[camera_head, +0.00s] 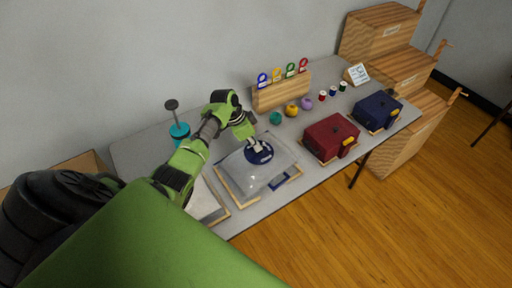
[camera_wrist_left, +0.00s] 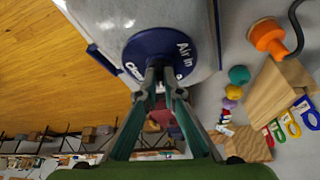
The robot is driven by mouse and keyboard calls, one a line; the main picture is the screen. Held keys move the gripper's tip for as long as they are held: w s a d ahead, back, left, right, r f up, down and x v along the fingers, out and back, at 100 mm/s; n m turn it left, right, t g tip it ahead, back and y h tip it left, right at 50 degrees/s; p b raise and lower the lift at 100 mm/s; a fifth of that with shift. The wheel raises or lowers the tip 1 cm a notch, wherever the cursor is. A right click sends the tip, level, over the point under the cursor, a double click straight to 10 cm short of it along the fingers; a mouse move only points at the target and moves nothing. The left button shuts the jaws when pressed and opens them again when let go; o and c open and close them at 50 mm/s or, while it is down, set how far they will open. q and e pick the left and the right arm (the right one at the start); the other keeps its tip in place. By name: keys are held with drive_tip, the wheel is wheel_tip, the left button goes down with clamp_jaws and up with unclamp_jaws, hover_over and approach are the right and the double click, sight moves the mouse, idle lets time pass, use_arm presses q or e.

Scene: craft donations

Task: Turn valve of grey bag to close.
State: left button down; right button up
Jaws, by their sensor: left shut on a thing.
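The grey bag (camera_head: 244,180) lies flat in a wooden frame on the table, and its grey surface also fills the top of the left wrist view (camera_wrist_left: 105,15). Its round dark blue valve (camera_head: 259,155) sits at the bag's back right part; in the left wrist view the valve (camera_wrist_left: 150,48) shows white lettering, including "Air in". My left gripper (camera_head: 256,146) is over the valve from above, its fingers shut on the valve's middle; the gripped part is mostly hidden between the fingertips (camera_wrist_left: 160,68). My right gripper is not in view.
A teal pump (camera_head: 180,132) stands left of the bag. A red case (camera_head: 331,138) and a blue case (camera_head: 377,111) lie to the right. A wooden block with coloured loops (camera_head: 282,93), yarn balls (camera_head: 292,110) and spools stand behind. Wooden crates (camera_head: 380,45) are at the far right.

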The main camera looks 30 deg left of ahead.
use_arm(q)
drive_tip(key=m+g+b, duration=0.1)
drive_tip(key=m+b, duration=0.3)
drive_tip(key=b, duration=0.2)
drive_tip(key=m+g+h+b, duration=0.1)
drive_tip(key=m+g+b, duration=0.1)
drive_tip(key=m+b, duration=0.2)
drive_tip(key=w+m+g+b, duration=0.1)
drive_tip(key=m+b, duration=0.4)
drive_tip(key=b, duration=0.3)
drive_tip(key=shift+w+a+f+g+h, duration=0.1)
drive_tip(key=shift+a+f+g+h, duration=0.05)
drive_tip(key=shift+f+g+h, duration=0.2)
drive_tip(key=shift+r+m+b, duration=0.25)
drive_tip(key=shift+m+b, duration=0.45)
drive_tip(key=shift+b, duration=0.3)
drive_tip(key=shift+g, duration=0.25)
drive_tip(key=c, duration=2.2)
unclamp_jaws()
drive_tip(key=shift+r, duration=0.1)
drive_tip(key=shift+r, duration=4.95)
